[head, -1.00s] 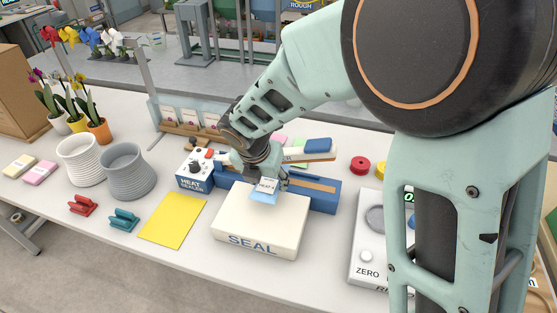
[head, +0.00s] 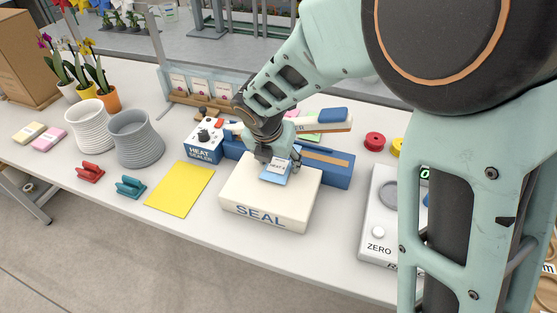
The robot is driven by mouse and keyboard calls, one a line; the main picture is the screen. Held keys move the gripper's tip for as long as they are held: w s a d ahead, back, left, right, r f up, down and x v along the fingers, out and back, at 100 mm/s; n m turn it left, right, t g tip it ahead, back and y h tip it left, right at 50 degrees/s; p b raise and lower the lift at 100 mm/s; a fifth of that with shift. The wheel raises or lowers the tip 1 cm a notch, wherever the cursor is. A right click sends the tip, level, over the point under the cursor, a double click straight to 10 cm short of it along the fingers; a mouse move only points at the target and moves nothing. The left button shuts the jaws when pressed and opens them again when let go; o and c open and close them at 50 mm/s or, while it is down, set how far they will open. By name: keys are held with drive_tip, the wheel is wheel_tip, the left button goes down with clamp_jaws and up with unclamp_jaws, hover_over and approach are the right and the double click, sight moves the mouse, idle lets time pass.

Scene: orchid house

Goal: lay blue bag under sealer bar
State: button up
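The blue bag (head: 274,178), small with a white label, is at the tip of my gripper (head: 277,161), which appears shut on its far edge. The bag is over the back part of the white block marked SEAL (head: 244,194); whether it touches the block's top I cannot tell. The heat sealer (head: 203,140) stands just behind the block, with a white control box and a long blue base (head: 334,174). Its sealer bar (head: 318,124), pale with a blue end, is raised above the base. My gripper and wrist hide the middle of the sealer.
A yellow sheet (head: 180,189), teal clip (head: 130,187) and red clip (head: 90,172) lie left of the block. Grey (head: 135,140) and white pots stand further left. A scale marked ZERO (head: 377,215) is at right. A rack of packets (head: 200,92) stands behind.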

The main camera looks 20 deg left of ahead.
drive_tip(key=shift+o, duration=0.8)
drive_tip(key=shift+r, duration=0.25)
drive_tip(key=p+v, duration=0.1)
drive_tip(key=v, duration=1.1)
drive_tip(key=shift+p, duration=0.4)
drive_tip(key=shift+w+d, duration=0.1)
